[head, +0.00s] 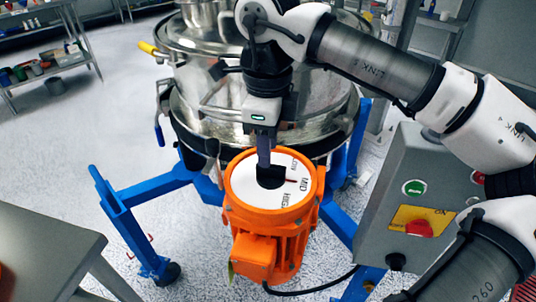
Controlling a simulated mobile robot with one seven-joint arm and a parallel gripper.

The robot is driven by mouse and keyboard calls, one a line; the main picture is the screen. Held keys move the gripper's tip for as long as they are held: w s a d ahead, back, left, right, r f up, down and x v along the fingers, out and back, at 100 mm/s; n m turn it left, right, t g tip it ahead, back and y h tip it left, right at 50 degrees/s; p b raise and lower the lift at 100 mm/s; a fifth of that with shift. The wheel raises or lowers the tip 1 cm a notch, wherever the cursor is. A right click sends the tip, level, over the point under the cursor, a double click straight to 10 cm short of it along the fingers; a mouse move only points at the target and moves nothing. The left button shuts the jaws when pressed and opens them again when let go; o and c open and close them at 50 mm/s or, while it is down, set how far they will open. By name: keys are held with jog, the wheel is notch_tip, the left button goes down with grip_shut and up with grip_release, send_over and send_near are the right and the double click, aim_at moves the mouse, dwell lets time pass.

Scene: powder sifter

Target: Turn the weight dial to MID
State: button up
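The weight dial is a white disc (243,188) on top of an orange motor (262,228) below the sifter. A black knob (271,180) stands at its centre. MID is printed at the right of the disc, HIGH is below it, and a partly hidden label is above. A short red line runs from the knob's right side toward MID. My gripper (264,164) points down from above, its dark fingertips at the knob. The fingers overlap in this view, so their gap and any grip on the knob cannot be made out.
The steel sifter drum (335,110) stands right behind the dial on a blue frame (125,212). A grey control box (385,190) with a green button and a red switch is at right. A grey table (45,250) is at lower left.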

notch_tip(320, 180, up, 10)
jog(key=shift+r, duration=0.15)
dwell(0.3)
